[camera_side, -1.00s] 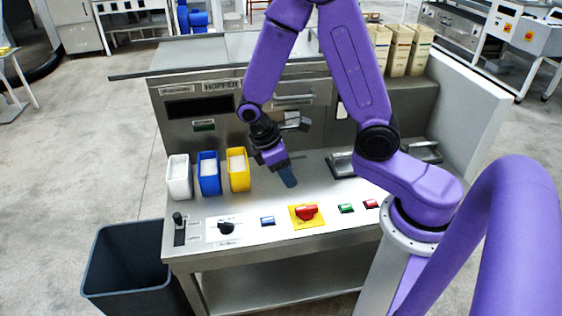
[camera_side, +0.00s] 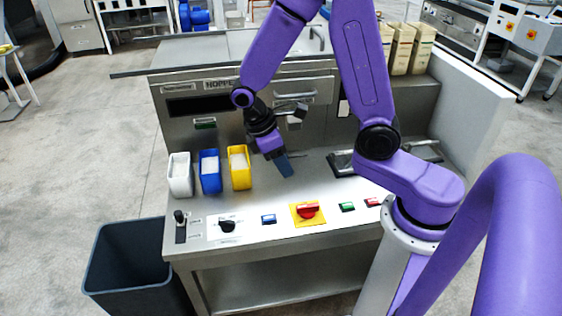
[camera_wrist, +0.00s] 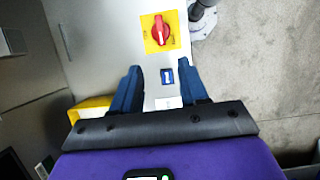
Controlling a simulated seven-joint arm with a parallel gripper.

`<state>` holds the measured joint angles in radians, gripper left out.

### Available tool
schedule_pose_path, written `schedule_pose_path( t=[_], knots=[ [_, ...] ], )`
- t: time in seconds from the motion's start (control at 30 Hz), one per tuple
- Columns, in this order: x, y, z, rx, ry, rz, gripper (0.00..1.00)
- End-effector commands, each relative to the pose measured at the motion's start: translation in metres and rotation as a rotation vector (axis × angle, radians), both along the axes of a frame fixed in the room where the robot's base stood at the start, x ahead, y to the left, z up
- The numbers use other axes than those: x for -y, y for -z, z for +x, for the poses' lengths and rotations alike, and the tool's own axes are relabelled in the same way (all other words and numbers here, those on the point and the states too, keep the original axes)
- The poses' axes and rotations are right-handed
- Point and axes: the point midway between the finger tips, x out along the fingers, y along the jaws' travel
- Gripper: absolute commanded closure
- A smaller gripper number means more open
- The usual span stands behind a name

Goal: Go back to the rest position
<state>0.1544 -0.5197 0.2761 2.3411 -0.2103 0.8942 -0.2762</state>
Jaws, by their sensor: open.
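My gripper (camera_side: 284,166) hangs over the steel worktop, to the right of the yellow container, with its blue fingers pointing down. In the wrist view my gripper (camera_wrist: 160,88) shows its two blue fingers spread apart, with nothing between them but the worktop and panel below. The gripper is open and empty. A blue button (camera_side: 268,219) lies in front of it on the panel, and it shows beyond and between the fingers in the wrist view (camera_wrist: 167,76).
White (camera_side: 180,176), blue (camera_side: 210,172) and yellow (camera_side: 240,168) containers stand in a row left of my gripper. A red rotary switch (camera_side: 308,210) and a black knob (camera_side: 227,226) sit along the front. A dark bin (camera_side: 128,285) stands at front left.

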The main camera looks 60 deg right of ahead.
Motion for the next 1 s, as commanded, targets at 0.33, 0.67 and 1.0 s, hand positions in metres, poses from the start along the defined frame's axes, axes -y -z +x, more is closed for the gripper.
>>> schedule_pose_path(
  t=[0.33,0.67,1.0],
  knots=[
    [-0.013,-0.019,-0.016,0.080,-0.060,0.044,0.56],
    [-0.028,-0.044,-0.055,0.170,-0.142,0.132,0.56],
    [-0.035,-0.067,-0.112,0.229,-0.226,0.249,0.56]
  ],
)
